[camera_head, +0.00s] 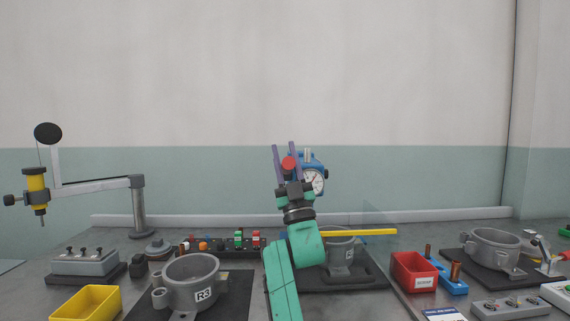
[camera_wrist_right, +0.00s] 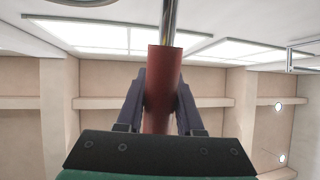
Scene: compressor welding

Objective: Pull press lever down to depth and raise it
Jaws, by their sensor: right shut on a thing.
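The press lever has a red grip (camera_head: 288,163), held raised in front of the blue press head (camera_head: 318,163) with its round dial gauge (camera_head: 313,181). In the right wrist view the red grip (camera_wrist_right: 163,85) sits between the two fingers, with a shiny metal rod (camera_wrist_right: 168,22) running up from it. My right gripper (camera_head: 286,152) is shut on the red grip; its fingers point up. My green right arm hides the press column and part of the grey housing (camera_head: 340,250) below. My left gripper is not in view.
A yellow bar (camera_head: 360,232) crosses just right of my arm. Housing R3 (camera_head: 187,284), a yellow bin (camera_head: 88,303) and a yellow tool on a swing arm (camera_head: 36,183) stand left. A red bin (camera_head: 414,271) and another housing (camera_head: 494,249) stand right.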

